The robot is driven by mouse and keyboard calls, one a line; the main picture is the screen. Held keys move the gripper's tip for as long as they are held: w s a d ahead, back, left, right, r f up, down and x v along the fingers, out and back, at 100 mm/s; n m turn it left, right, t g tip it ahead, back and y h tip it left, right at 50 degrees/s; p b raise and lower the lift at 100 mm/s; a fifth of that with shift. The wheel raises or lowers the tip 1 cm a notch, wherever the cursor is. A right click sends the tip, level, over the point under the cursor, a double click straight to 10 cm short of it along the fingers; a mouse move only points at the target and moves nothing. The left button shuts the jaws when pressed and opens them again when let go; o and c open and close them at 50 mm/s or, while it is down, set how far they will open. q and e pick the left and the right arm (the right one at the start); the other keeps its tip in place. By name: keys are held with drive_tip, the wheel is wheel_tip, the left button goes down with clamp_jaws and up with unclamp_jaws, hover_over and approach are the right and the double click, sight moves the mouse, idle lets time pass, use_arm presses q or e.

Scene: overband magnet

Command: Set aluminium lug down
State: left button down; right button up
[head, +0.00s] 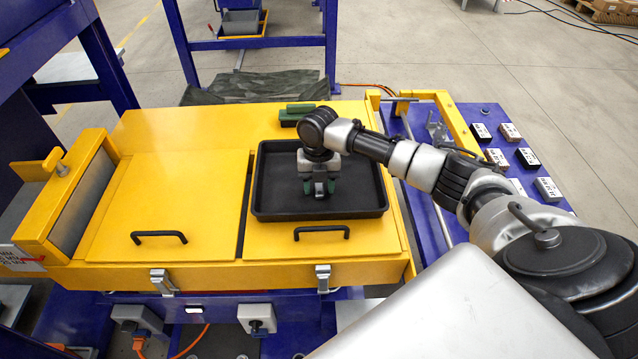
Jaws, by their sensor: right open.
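My right gripper (319,188) points down over the black tray (280,205), near its middle. Its jaws are open, with dark green finger pads. A small light grey piece, perhaps the aluminium lug (319,190), shows between the fingers. I cannot tell whether it rests on the tray floor or is part of the gripper. The tray sits on the right part of the yellow machine cover (180,190). My left gripper is not in view.
A green object (297,111) lies behind the tray. Black handles (321,230) and latches stand along the cover's front. Several small labelled blocks (527,157) lie on the blue plate (470,115) at the right. The tray's left and right sides are bare.

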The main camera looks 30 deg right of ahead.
wheel_tip(320, 180, up, 12)
drive_tip(key=w, duration=0.1)
drive_tip(key=shift+w+d, duration=0.15)
drive_tip(key=shift+d, duration=0.2)
idle(0.5)
